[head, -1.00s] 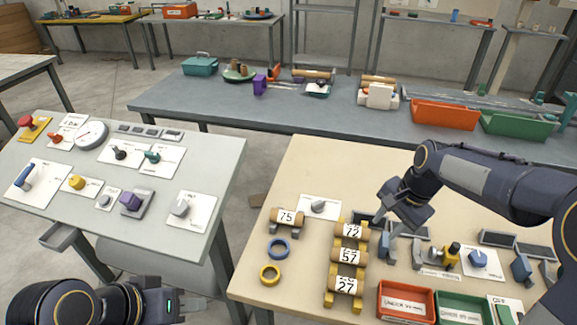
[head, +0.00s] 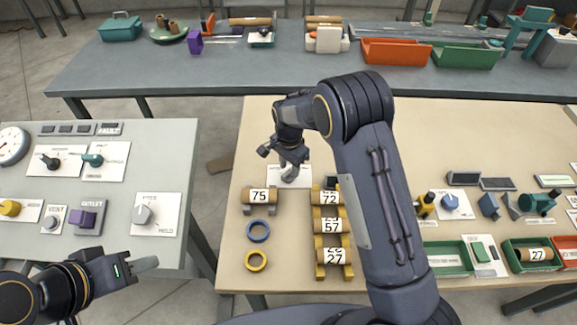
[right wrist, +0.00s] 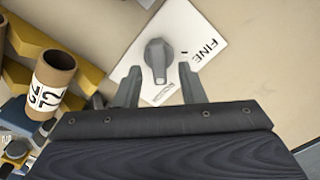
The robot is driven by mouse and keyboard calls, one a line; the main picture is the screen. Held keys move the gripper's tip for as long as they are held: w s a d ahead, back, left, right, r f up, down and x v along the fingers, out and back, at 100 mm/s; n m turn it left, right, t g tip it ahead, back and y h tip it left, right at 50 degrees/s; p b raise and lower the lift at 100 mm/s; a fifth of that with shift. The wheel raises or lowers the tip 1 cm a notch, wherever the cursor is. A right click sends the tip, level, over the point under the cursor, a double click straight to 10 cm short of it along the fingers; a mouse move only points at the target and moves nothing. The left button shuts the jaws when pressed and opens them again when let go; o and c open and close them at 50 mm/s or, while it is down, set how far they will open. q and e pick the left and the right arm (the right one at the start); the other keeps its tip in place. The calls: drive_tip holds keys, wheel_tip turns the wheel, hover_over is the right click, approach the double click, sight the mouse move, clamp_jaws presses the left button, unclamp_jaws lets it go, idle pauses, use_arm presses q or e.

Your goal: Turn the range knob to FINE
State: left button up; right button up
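The range knob (right wrist: 157,58) is a grey knob with a raised bar on a white plate (right wrist: 212,32). FINE is printed toward the plate's right side in the right wrist view; smaller print near the knob is unreadable. The bar runs nearly up and down in that view, not toward FINE. In the head view the knob (head: 290,173) is under my right gripper (head: 287,160). In the right wrist view my right gripper (right wrist: 160,88) is open, its fingers apart on the knob's near side, empty. My left gripper (head: 143,265) hangs by the grey panel; its finger gap is hidden.
A roll marked 75 (head: 259,195) and a rack of numbered rolls (head: 332,226) stand close to the knob plate. Blue (head: 258,231) and yellow (head: 256,261) rings lie in front. A grey panel (head: 120,222) with other knobs is at left. The tabletop behind the plate is clear.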

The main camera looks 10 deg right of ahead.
drive_tip(key=shift+f, duration=0.75)
clamp_jaws()
